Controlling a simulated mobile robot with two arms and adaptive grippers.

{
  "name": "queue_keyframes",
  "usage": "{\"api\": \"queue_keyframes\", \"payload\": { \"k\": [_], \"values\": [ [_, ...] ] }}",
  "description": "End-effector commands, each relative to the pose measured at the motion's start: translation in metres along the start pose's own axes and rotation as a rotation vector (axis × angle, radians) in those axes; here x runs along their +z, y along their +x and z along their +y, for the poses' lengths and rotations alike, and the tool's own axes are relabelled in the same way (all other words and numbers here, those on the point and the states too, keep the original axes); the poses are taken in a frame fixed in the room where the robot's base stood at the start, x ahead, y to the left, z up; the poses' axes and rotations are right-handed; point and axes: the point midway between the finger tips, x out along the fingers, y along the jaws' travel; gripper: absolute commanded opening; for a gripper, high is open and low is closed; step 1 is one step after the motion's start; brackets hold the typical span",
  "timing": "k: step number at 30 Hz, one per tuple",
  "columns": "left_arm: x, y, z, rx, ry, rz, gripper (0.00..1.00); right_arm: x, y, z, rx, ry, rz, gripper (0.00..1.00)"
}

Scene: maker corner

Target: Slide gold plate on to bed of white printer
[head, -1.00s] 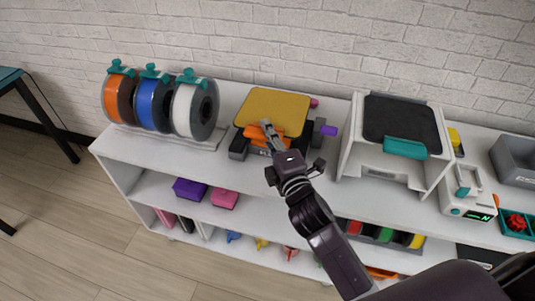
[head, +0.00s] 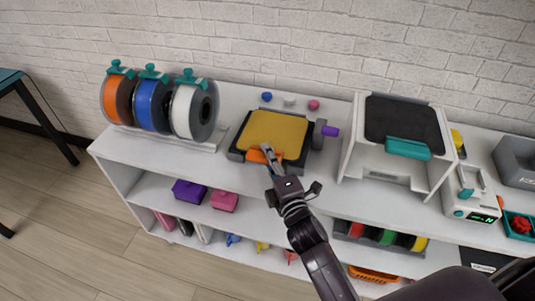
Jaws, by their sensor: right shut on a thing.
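The gold plate (head: 277,130) lies level over a dark, low base unit with a grey block and purple knob at its right. An orange tab (head: 256,157) is at the plate's front edge. My right gripper (head: 269,156) is shut on this tab; the fingers partly cover it. I cannot tell whether the plate rests fully on the base. The white printer (head: 357,150) stands to the right, with a black plate (head: 403,122) with a teal tab (head: 407,148) on top. My left gripper is not in view.
Three filament spools (head: 152,105) stand left of the base unit (head: 300,158). Small blue, grey and pink pieces (head: 313,105) lie behind it. A white device (head: 470,195) with a green display and a grey bin (head: 515,160) are at the right. A bare strip of shelf top separates base and printer.

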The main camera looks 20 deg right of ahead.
Motion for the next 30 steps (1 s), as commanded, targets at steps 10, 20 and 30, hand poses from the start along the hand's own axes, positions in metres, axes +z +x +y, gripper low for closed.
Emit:
{"api": "queue_keyframes", "payload": {
  "k": [10, 20, 30],
  "values": [
    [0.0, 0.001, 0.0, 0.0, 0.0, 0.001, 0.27, 0.0, 0.0, -0.001, -0.001, 0.001, 0.0, 0.31],
    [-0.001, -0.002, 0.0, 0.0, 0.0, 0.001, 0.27, 0.0, -0.018, -0.001, -0.004, 0.001, -0.001, 0.31],
    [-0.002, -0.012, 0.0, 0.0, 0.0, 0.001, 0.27, 0.001, -0.069, 0.002, -0.002, 0.001, -0.001, 0.31]
  ]
}}
